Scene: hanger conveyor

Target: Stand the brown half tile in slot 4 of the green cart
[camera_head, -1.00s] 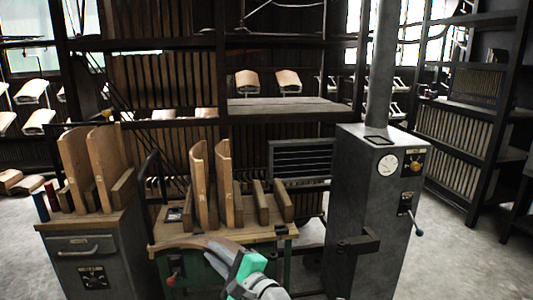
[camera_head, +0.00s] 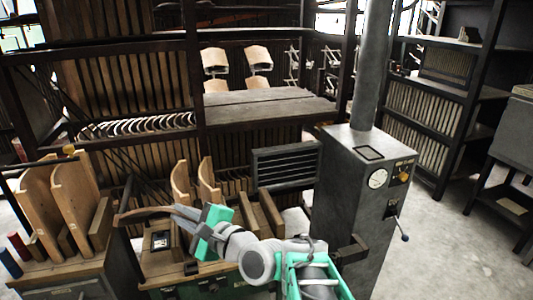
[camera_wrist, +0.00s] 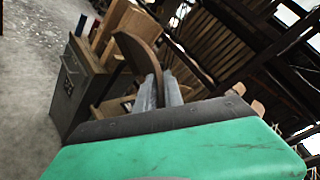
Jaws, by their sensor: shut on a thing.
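My gripper (camera_head: 178,212) is shut on the brown half tile (camera_head: 146,214), which shows nearly edge-on as a thin curved strip pointing left. In the wrist view the tile (camera_wrist: 137,50) is a dark curved plate between my gripper's fingertips (camera_wrist: 160,92). The tile is held above the left part of the green cart (camera_head: 160,264). Two light half tiles, a left one (camera_head: 180,178) and a right one (camera_head: 207,172), stand upright in the cart. To their right are wooden dividers (camera_head: 270,210) with an open gap between them. My arm hides part of the slots; slot numbers are not readable.
A grey cabinet (camera_head: 80,288) on the left carries two tall light tiles (camera_head: 40,210) and coloured cylinders (camera_head: 14,250). A grey machine with a gauge (camera_head: 362,190) stands close on the right. Racks with a shelf (camera_head: 265,103) stand behind. Open floor lies at far right.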

